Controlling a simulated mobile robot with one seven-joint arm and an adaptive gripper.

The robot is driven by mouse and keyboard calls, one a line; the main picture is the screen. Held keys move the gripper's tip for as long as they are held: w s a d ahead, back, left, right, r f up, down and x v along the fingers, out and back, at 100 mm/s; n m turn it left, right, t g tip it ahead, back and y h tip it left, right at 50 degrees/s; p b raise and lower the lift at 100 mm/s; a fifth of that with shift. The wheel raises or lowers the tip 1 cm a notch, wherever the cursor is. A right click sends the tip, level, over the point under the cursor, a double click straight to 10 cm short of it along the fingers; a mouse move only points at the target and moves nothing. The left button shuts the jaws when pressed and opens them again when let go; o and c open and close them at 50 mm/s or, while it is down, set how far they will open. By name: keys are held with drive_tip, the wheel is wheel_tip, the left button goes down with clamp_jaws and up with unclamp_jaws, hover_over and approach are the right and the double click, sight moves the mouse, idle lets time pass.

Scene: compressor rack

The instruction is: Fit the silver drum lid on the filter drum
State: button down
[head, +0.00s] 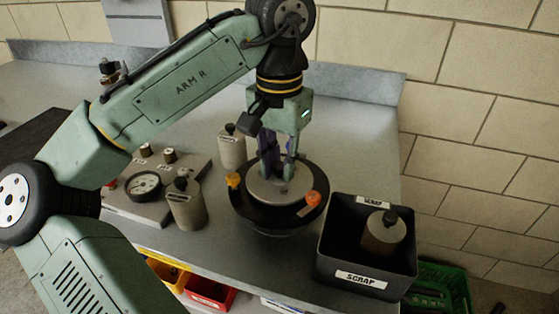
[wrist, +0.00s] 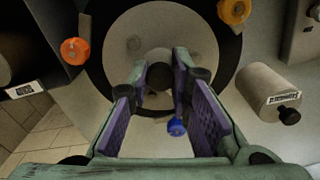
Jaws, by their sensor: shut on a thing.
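The silver drum lid (head: 268,193) is a round grey disc with a dark knob (wrist: 160,76). My gripper (head: 278,168) points down and is shut on the knob, with a purple-padded finger on either side in the wrist view. The lid lies level inside the outline of the black rim of the filter drum (head: 252,213). I cannot tell whether it rests on the drum or hovers just above. Orange knobs sit on the rim at left (head: 233,180) and right (head: 313,198). A blue knob (wrist: 177,127) shows in the wrist view. My fingers hide part of the lid.
A black scrap bin (head: 340,240) holding a canister (head: 382,237) stands close right of the drum. Two more canisters, one front (head: 186,207) and one behind (head: 231,150), and a gauge panel (head: 143,187) stand left. The wall is behind.

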drive_tip(key=shift+f, duration=0.4)
drive_tip(key=c, duration=1.4)
unclamp_jaws()
drive_tip(key=shift+o, duration=0.5)
drive_tip(key=o, duration=0.3)
wheel_tip(320, 180, up, 7)
drive_tip(key=p, duration=0.8)
